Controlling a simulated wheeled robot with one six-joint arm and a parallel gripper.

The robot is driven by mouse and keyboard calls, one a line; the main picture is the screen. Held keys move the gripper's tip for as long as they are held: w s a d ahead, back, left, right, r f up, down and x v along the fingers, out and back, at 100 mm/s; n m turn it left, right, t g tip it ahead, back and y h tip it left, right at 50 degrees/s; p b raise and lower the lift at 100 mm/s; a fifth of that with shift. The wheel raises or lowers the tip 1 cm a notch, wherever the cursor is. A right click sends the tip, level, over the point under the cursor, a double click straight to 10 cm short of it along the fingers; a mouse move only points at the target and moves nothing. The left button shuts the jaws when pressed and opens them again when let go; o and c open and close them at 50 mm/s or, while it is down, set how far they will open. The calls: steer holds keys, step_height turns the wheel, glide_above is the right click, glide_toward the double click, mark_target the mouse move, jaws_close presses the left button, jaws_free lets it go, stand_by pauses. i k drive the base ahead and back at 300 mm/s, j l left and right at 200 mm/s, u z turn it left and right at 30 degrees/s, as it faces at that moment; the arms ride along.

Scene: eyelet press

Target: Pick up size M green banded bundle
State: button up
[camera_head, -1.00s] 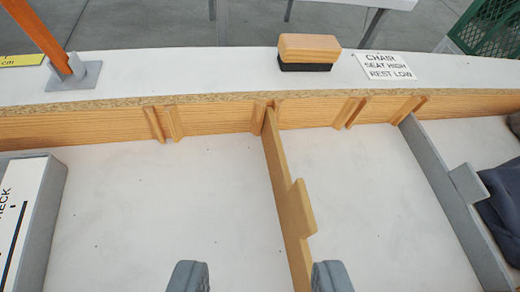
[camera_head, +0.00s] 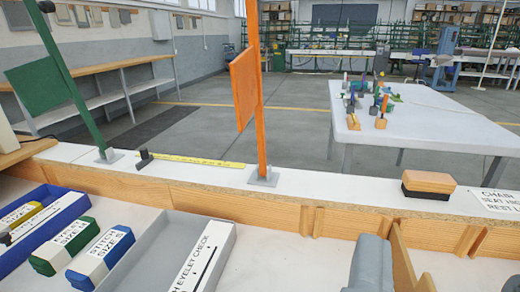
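An orange flag (camera_head: 244,88) and a green flag (camera_head: 48,84) stand on the white ledge behind the wooden rail (camera_head: 250,204). A wooden-topped brush (camera_head: 429,182) sits farther right. Beyond, a white table (camera_head: 440,122) holds small items.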

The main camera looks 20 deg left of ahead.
mark_target(49, 260)
steer(key=u, duration=1.85)
